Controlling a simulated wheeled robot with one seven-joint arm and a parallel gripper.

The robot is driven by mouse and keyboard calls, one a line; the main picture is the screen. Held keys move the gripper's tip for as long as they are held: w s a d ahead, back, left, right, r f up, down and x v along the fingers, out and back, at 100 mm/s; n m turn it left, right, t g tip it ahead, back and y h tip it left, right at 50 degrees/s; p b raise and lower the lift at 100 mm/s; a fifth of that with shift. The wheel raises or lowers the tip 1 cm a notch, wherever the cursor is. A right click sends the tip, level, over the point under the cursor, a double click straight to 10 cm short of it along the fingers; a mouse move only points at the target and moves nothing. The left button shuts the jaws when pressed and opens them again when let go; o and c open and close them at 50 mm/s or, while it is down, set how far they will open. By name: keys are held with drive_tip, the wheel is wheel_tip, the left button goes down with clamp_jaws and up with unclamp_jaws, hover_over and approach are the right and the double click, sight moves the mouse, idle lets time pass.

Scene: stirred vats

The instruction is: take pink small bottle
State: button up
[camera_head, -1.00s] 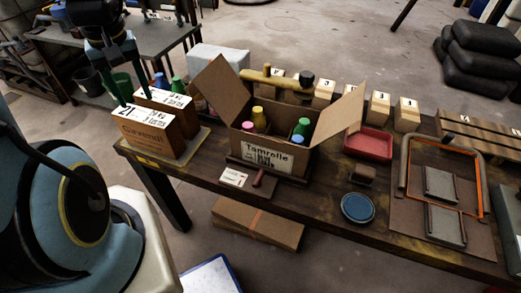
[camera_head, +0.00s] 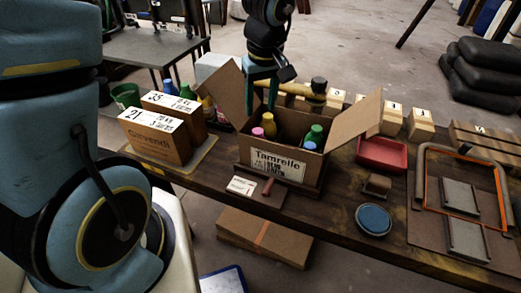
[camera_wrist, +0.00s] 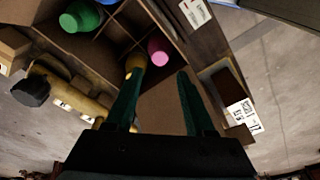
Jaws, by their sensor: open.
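The small pink bottle (camera_head: 257,132) stands in the left part of an open cardboard box (camera_head: 245,151) with a printed front label; only its top shows. In the wrist view the pink bottle (camera_wrist: 158,51) sits in a divided compartment, just beyond and between the fingertips. My gripper (camera_head: 262,104) is over the left side of the box, pointing down. In the wrist view my gripper (camera_wrist: 157,77) is open and empty, its fingers apart. A yellow bottle (camera_wrist: 136,62) is close to the left fingertip.
A green bottle (camera_head: 314,133) and a blue one (camera_head: 309,145) stand in the box's right part. Raised flaps (camera_head: 352,105) flank the opening. Closed cartons (camera_head: 158,139) stand left; a red tray (camera_head: 382,153) and a blue round dish (camera_head: 373,219) lie right.

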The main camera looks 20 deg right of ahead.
sight(258, 130)
drive_tip(key=f, duration=0.3)
drive_tip(key=shift+w+f, duration=0.25)
drive_tip(key=shift+f, duration=0.05)
drive_tip(key=shift+w+f+p, duration=0.15)
drive_tip(key=shift+w+f, duration=0.1)
drive_tip(key=shift+f, duration=0.65)
drive_tip(key=shift+w+f+p, duration=0.2)
drive_tip(key=shift+f, duration=0.65)
drive_tip(key=shift+w+f+p, duration=0.15)
drive_tip(key=shift+w+f, duration=0.1)
drive_tip(key=shift+f, duration=0.65)
clamp_jaws()
